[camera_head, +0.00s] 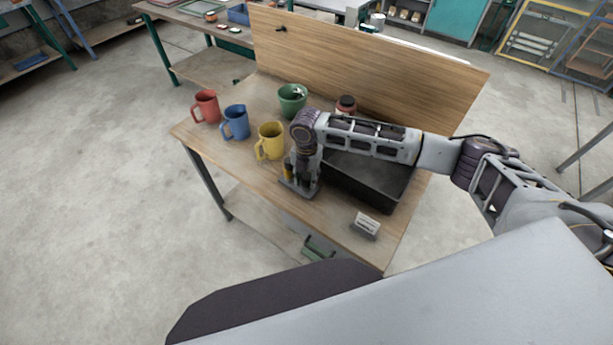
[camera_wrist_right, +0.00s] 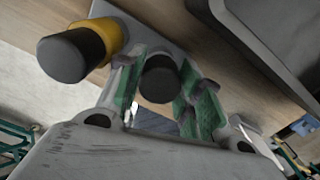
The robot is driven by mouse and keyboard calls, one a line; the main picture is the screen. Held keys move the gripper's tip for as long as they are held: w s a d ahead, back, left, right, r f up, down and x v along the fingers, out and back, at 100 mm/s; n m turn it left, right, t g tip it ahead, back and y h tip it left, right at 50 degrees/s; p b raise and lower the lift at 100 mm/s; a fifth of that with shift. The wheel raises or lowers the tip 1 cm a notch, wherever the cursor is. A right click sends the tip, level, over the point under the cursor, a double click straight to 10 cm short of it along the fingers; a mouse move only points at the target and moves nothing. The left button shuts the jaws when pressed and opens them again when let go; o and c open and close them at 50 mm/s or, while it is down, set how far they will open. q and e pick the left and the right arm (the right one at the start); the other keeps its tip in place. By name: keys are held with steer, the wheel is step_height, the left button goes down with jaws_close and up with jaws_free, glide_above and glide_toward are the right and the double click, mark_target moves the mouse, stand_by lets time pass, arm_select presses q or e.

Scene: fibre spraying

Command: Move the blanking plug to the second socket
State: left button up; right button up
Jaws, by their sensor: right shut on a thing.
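A dark round-topped plug (camera_wrist_right: 159,78), which looks like the blanking plug, is between the green-padded fingers of my right gripper (camera_wrist_right: 165,95) in the right wrist view. The gripper is shut on it. A grey plate (camera_wrist_right: 150,37) lies on the table under the gripper, and it also shows in the head view (camera_head: 300,190). A yellow piece (camera_wrist_right: 98,38) with a dark cap (camera_wrist_right: 66,56) stands on the plate beside the gripper. The sockets are hidden, and I cannot tell whether the held plug is seated in one. My left gripper is not in view.
Red (camera_head: 206,107), blue (camera_head: 236,122), yellow (camera_head: 270,141) and green (camera_head: 292,100) jugs stand left of and behind the gripper. A dark tray (camera_head: 378,186) is close on its right. A small pale labelled block (camera_head: 366,225) is near the front edge. A wooden backboard (camera_head: 365,65) rises behind.

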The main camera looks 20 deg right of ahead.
mark_target(306, 176)
steer(key=shift+f, duration=0.45)
steer(key=o, duration=1.1)
steer(key=shift+o, duration=0.2)
step_height(306, 176, up, 12)
steer(key=shift+f, duration=0.1)
stand_by(1.1)
